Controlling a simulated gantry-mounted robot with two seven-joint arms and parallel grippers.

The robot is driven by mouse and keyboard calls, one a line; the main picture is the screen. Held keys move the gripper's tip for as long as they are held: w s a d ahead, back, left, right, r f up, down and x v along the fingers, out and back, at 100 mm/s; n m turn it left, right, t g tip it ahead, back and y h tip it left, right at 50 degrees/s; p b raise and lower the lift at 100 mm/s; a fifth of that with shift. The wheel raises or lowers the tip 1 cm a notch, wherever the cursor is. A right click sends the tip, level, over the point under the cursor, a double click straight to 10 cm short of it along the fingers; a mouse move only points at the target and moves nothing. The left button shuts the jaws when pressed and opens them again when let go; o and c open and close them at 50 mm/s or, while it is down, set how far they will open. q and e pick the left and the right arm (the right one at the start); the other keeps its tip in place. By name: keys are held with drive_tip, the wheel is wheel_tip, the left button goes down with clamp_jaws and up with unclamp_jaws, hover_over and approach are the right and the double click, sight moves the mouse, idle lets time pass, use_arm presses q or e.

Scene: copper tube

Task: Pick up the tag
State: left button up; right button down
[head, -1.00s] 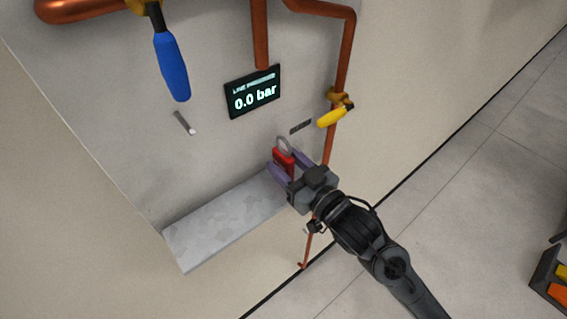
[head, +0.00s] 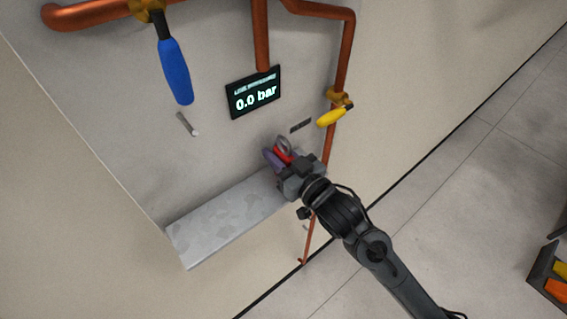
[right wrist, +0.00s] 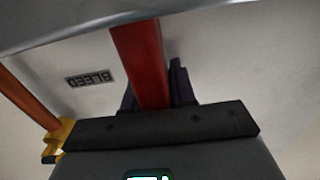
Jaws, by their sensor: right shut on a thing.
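The red tag (head: 283,156) has a padlock-like shape with a grey loop on top. It is in the head view above the right end of the grey shelf, close to the panel. My right gripper (head: 279,160) is shut on it, with the purple fingers on either side. In the right wrist view the red body (right wrist: 142,65) stands between the dark fingers, and its lower end is hidden behind the gripper's housing. I cannot tell whether the tag touches the shelf or panel. My left gripper is not in view.
The grey shelf (head: 220,222) is bare to the left. A copper pipe (head: 341,60) with a yellow-handled valve (head: 334,116) runs close to the right. A display (head: 253,92) reads 0.0 bar. A blue handle (head: 175,70) hangs at upper left, above a small pin (head: 187,124).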

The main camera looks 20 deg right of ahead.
sight(279, 142)
drive_tip(key=shift+r, duration=0.1)
drive_tip(key=shift+r, duration=0.4)
wheel_tip(279, 142, up, 4)
drive_tip(key=shift+f+b, duration=0.25)
drive_tip(key=shift+b, duration=0.15)
drive_tip(key=s+d+r+p, duration=0.2)
drive_tip(key=s+d+r, duration=0.4)
drive_tip(key=d, duration=0.3)
drive_tip(key=shift+s+r+p, duration=0.25)
drive_tip(key=shift+s+p, duration=0.05)
drive_tip(key=shift+s, duration=0.35)
